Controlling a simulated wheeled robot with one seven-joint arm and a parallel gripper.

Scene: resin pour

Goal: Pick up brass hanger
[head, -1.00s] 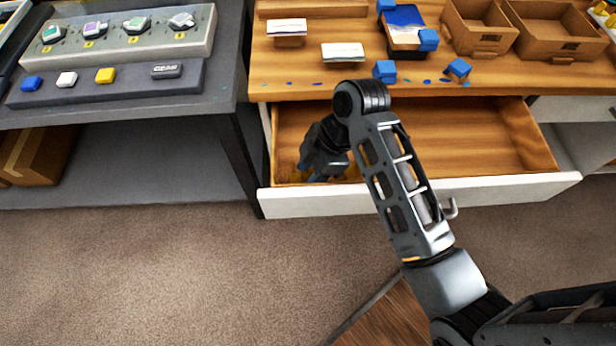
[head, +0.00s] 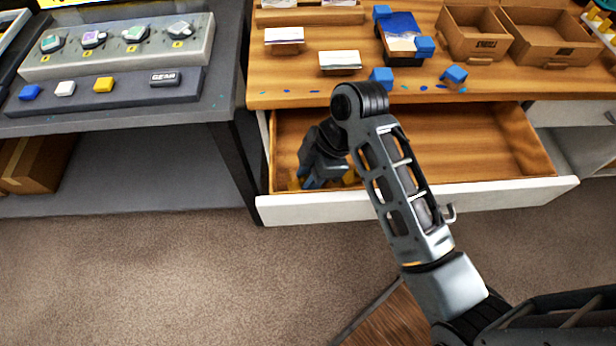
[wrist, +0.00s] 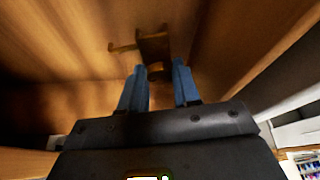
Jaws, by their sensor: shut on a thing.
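The brass hanger (wrist: 152,46) shows in the wrist view as a brownish-gold piece with a thin arm reaching left. Its near end lies between the two blue fingertips of my gripper (wrist: 158,70), which is shut on it. In the head view my gripper (head: 318,178) is down inside the left front part of the open drawer (head: 460,150). A golden patch (head: 352,171) shows beside it there; the hanger's outline is mostly hidden by my wrist and arm.
The drawer's white front (head: 500,197) and wooden side walls surround my gripper. The wooden desktop above holds blue cubes (head: 381,78), cards (head: 340,61) and brown boxes (head: 475,30). A dark bench (head: 225,100) stands to the left. The drawer's right part looks empty.

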